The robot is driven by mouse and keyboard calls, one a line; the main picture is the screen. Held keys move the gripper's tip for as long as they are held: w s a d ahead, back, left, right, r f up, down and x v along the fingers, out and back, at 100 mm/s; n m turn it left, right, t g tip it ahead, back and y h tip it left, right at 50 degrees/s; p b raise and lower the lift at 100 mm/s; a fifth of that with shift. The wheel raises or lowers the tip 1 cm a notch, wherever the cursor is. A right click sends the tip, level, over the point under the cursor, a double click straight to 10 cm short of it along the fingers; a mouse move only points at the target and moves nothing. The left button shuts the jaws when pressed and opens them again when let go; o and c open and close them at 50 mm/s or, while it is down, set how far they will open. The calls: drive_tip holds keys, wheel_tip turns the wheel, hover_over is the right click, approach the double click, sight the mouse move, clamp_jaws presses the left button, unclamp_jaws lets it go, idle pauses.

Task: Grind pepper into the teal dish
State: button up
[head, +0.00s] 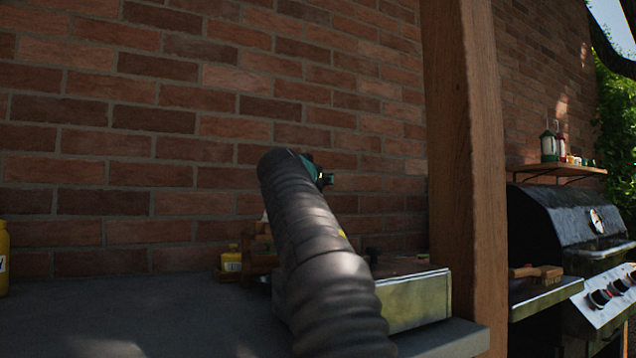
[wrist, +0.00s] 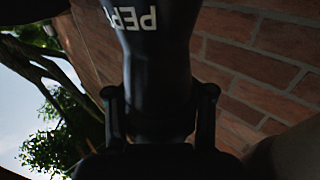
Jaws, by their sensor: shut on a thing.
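A dark pepper mill (wrist: 158,60) with white letters reading "PEP", upside down in the picture, fills the middle of the wrist view. My gripper (wrist: 160,100) is shut on it, with one finger on each side. The far end of the mill runs out of the top of the wrist view. In the head view my own arm hides the gripper and the mill. I cannot make out the teal dish in either view.
The grey counter (head: 130,315) is bare at the front left. A yellow bottle (head: 3,258) stands at the left edge, and a small yellow jar (head: 231,262) stands left of my arm. A metal-sided box (head: 418,300), a wooden post (head: 462,180) and a barbecue (head: 560,225) are to the right.

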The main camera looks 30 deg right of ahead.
drive_tip(key=shift+w+f, duration=0.1)
drive_tip(key=shift+f, duration=0.1)
drive_tip(key=o, duration=1.1)
drive_tip(key=shift+r, duration=0.1)
drive_tip(key=shift+a, duration=0.1)
drive_tip(key=shift+s+a, duration=0.4)
drive_tip(key=shift+s, duration=0.15)
drive_tip(key=shift+v, duration=3.35)
